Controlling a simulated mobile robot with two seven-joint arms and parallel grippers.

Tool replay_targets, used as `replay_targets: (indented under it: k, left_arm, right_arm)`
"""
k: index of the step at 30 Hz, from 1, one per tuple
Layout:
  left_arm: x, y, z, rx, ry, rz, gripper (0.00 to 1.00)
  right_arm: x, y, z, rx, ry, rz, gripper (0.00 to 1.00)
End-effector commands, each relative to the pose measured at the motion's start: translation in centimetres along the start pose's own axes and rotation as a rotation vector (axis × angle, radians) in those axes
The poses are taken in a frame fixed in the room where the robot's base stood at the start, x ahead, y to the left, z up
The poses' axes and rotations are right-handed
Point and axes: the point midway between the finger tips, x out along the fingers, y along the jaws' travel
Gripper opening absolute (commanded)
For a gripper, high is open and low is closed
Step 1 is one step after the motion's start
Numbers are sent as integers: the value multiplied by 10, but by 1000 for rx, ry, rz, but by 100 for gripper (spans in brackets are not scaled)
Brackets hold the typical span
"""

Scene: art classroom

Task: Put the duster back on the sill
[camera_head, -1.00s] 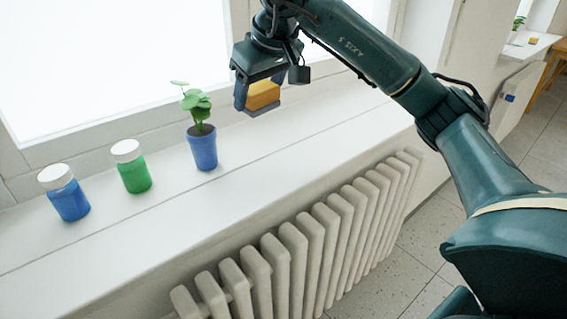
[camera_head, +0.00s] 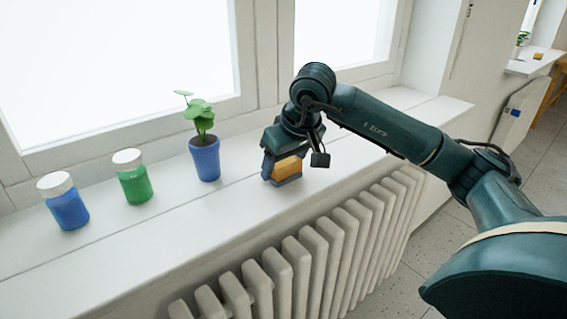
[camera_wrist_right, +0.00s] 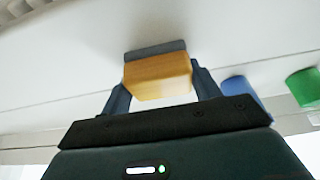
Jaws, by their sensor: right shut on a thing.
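The duster (camera_head: 288,168) has a yellow-orange body and a grey pad along its lower side. My right gripper (camera_head: 281,170) is shut on it, low over the white sill (camera_head: 235,200), to the right of the potted plant. In the right wrist view the duster (camera_wrist_right: 157,77) sits between the two fingers of the gripper (camera_wrist_right: 160,92), its grey pad facing the sill. The pad looks at or very near the sill surface; I cannot tell whether it touches. My left gripper is not in view.
A blue pot with a green plant (camera_head: 205,158) stands left of the duster. A green jar (camera_head: 135,180) and a blue jar (camera_head: 66,205), both white-lidded, stand farther left. A radiator (camera_head: 310,255) is below the sill. The sill's right end is clear.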

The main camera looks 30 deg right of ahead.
Motion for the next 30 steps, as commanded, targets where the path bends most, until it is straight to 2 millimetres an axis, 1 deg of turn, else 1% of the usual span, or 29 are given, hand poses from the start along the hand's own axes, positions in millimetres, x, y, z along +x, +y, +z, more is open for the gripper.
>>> replay_targets:
  k: [6, 9, 10, 18, 26, 29, 30]
  left_arm:
    - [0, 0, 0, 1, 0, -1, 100]
    - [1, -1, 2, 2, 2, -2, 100]
    - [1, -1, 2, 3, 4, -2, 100]
    - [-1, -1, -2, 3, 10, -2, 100]
    - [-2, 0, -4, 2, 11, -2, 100]
    - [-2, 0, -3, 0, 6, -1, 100]
    - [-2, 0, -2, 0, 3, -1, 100]
  right_arm:
    - [0, 0, 0, 0, 3, 1, 40]
    - [3, 0, 1, 0, 2, 1, 40]
    - [3, 0, 1, 0, 2, 1, 62]
    - [2, 0, 1, 0, 2, 1, 83]
    - [0, 0, 0, 0, 2, 0, 83]
    - [-8, 0, -1, 1, 5, 0, 83]
    - [-14, 1, -2, 1, 6, 1, 83]
